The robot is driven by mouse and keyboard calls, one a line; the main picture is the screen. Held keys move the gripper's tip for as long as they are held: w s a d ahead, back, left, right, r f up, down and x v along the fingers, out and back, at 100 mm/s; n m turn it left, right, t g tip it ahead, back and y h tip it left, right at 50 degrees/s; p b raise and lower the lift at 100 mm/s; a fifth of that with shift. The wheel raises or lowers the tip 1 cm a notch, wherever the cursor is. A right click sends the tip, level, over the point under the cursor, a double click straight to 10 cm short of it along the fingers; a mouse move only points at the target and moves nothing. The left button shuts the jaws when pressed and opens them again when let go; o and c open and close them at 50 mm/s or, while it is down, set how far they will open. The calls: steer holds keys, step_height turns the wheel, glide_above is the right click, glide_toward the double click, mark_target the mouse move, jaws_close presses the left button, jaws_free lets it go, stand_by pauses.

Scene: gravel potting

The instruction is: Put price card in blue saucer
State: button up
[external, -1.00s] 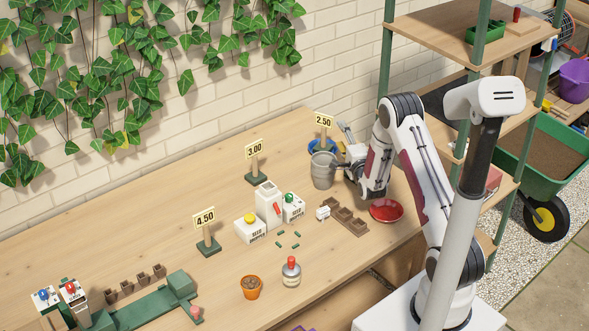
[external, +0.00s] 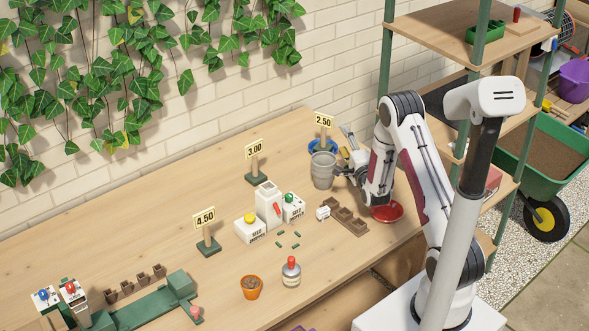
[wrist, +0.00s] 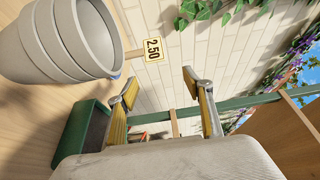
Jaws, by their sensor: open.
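A price card reading 2.50 (external: 324,121) stands upright on a post at the back of the bench. Its post rises at the blue saucer (external: 312,146), which is partly hidden by a grey pot; I cannot tell whether its base is inside the saucer. The card 3.00 (external: 254,149) and the card 4.50 (external: 204,217) stand on dark green bases farther left. My gripper (external: 346,153) is open and empty, just right of the pot. In the wrist view, the fingers (wrist: 160,84) are spread, with the 2.50 card (wrist: 153,50) beyond them.
The grey pot (external: 323,171) stands close beside my gripper and fills the upper left of the wrist view (wrist: 60,40). A red bowl (external: 393,212), a brown seedling tray (external: 346,221) and seed boxes (external: 250,229) are nearby. The green-posted shelf (external: 479,45) stands right. The bench's back left is clear.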

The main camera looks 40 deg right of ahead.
steer(key=s+a+r+n+g+y, duration=0.1)
steer(key=a+r+n+g+y, duration=0.15)
steer(key=a+r+n, duration=0.55)
steer(key=s+a+r+n+g+y, duration=0.3)
steer(key=s+a+r+n, duration=0.1)
steer(key=s+a+r, duration=0.4)
steer(key=s+a+n+g, duration=0.1)
steer(key=s+a+n, duration=0.1)
steer(key=s, duration=0.8)
steer(key=s+a+n+g+y, duration=0.1)
steer(key=s+n, duration=0.4)
steer(key=s, duration=0.6)
steer(key=s+a+n+g, duration=0.3)
steer(key=s+a, duration=0.1)
steer(key=s, duration=0.6)
steer(key=shift+s+r+n, duration=0.3)
steer(key=shift+s, duration=0.1)
